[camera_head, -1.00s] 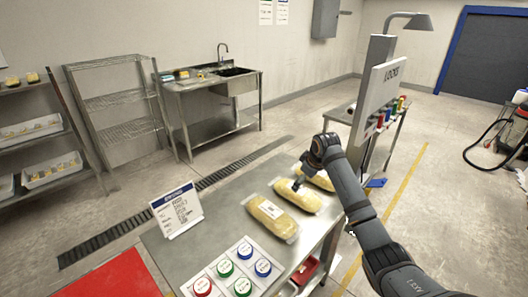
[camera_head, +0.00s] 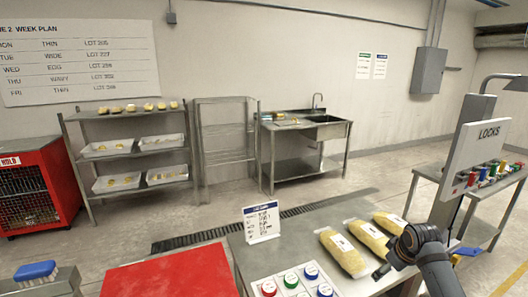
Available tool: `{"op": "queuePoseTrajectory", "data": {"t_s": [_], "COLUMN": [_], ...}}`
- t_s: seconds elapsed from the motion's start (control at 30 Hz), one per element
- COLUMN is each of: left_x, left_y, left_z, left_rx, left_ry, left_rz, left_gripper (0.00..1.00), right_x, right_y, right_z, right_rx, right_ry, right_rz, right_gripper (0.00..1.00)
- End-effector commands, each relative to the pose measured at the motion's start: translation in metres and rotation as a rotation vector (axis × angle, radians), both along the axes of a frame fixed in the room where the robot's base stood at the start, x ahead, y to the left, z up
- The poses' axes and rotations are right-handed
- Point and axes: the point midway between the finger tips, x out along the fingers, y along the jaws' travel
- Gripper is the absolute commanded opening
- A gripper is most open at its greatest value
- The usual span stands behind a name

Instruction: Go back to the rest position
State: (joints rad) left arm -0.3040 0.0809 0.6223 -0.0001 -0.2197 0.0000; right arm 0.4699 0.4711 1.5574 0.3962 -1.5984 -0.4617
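My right arm comes in from the lower right. Its gripper (camera_head: 380,271) is a small dark shape at the near side of the bags, and I cannot see whether its fingers are open. Nothing is visibly held in it. My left gripper is not in view. Three clear bags with yellow contents lie on the steel table (camera_head: 300,228): a near one (camera_head: 345,254), a middle one (camera_head: 369,238) and a far one (camera_head: 391,223). My wrist is close to the middle and far bags, and contact cannot be told.
A sign card (camera_head: 261,222) and a panel of coloured round buttons (camera_head: 290,283) are on the table. A red surface (camera_head: 170,273) lies at the front left. Behind are shelves, a sink bench (camera_head: 305,125) and open floor.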

Motion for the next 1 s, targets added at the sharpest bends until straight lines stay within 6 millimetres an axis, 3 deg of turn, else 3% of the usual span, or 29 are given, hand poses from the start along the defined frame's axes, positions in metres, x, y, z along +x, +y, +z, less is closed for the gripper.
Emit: {"op": "queuePoseTrajectory", "data": {"t_s": [0.1,0.2,0.37,0.5,0.7,1.0], "left_x": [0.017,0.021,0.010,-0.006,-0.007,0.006], "left_y": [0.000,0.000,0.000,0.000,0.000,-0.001], "left_z": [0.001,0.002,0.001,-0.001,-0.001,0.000], "left_rx": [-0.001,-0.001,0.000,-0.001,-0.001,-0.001], "left_ry": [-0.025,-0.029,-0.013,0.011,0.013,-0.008], "left_rz": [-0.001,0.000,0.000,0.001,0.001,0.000], "left_gripper": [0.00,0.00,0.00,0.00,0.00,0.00], "right_x": [-0.020,-0.043,-0.092,-0.143,-0.208,-0.279], "right_y": [0.020,0.039,0.073,0.101,0.126,0.142], "right_z": [-0.025,-0.047,-0.079,-0.099,-0.108,-0.099], "right_rx": [0.000,0.003,0.021,0.046,0.084,0.128], "right_ry": [0.017,0.030,0.049,0.062,0.073,0.080], "right_rz": [-0.002,-0.012,-0.042,-0.088,-0.171,-0.302], "right_gripper": [1.00,1.00,1.00,1.00,1.00,1.00]}}
